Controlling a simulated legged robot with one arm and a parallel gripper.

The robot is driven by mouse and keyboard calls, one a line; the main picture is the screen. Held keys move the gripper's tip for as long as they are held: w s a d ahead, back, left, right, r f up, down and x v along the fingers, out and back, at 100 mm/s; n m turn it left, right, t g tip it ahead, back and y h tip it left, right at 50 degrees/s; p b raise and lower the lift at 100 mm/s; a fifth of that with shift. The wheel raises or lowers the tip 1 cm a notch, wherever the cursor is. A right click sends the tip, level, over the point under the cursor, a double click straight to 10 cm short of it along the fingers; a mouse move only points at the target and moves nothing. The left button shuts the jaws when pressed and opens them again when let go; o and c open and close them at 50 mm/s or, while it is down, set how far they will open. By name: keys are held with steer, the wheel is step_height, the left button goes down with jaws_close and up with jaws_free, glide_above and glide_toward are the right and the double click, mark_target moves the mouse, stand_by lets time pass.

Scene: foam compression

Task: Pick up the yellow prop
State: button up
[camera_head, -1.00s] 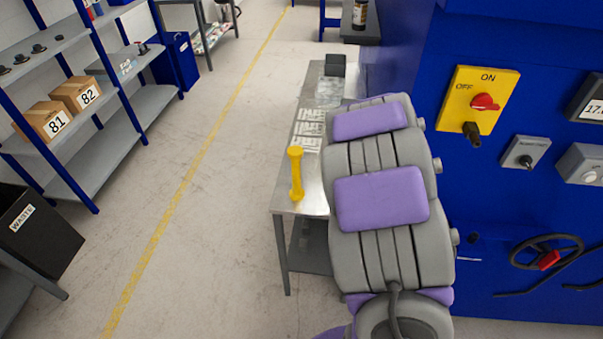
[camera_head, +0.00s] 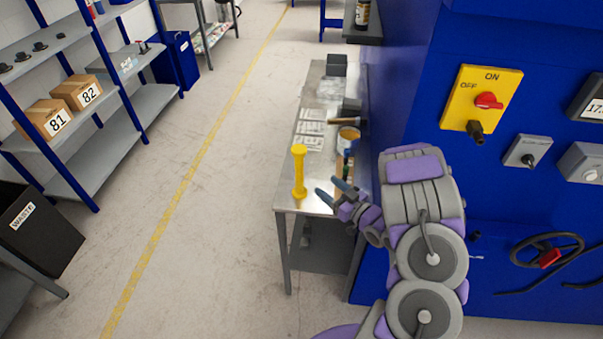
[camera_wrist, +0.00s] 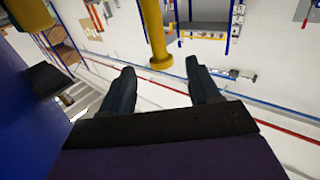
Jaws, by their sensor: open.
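The yellow prop (camera_head: 299,172) stands upright near the front left corner of the grey metal table (camera_head: 312,185). It is a slim post with wider ends. My gripper (camera_head: 328,188) is open and empty, to the right of the prop's lower part, with its fingers pointing toward it. In the wrist view the prop (camera_wrist: 154,30) shows beyond the fingertips of my gripper (camera_wrist: 158,66), in line with the gap between them and apart from both. Part of the prop is cut off by the top edge there.
On the table's right side are a yellow-and-white tin (camera_head: 348,138), other small items and a dark box (camera_head: 336,65). A blue machine wall (camera_head: 400,110) with switches rises close on the right. The floor left of the table is clear up to the shelves (camera_head: 140,110).

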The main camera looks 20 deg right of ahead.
glide_toward(298, 165)
steer(key=w+a, duration=0.1)
steer(key=x, duration=0.3)
steer(key=b+x, duration=0.1)
steer(key=x, duration=0.5)
steer(key=shift+w+d+r+b, duration=0.1)
steer(key=shift+w+d+b, duration=0.15)
steer(key=shift+b, duration=0.1)
steer(key=shift+w+d, duration=0.1)
steer(key=shift+w, duration=0.15)
steer(key=shift+w+d, duration=0.15)
steer(key=shift+d, duration=0.9)
steer(key=shift+c, duration=0.3)
steer(key=shift+a, duration=1)
steer(key=c, duration=0.6)
steer(key=shift+d, duration=0.2)
steer(key=c, duration=0.3)
steer(key=shift+d, duration=0.55)
jaws_close()
steer(key=shift+a, duration=0.45)
steer(key=shift+d, duration=0.15)
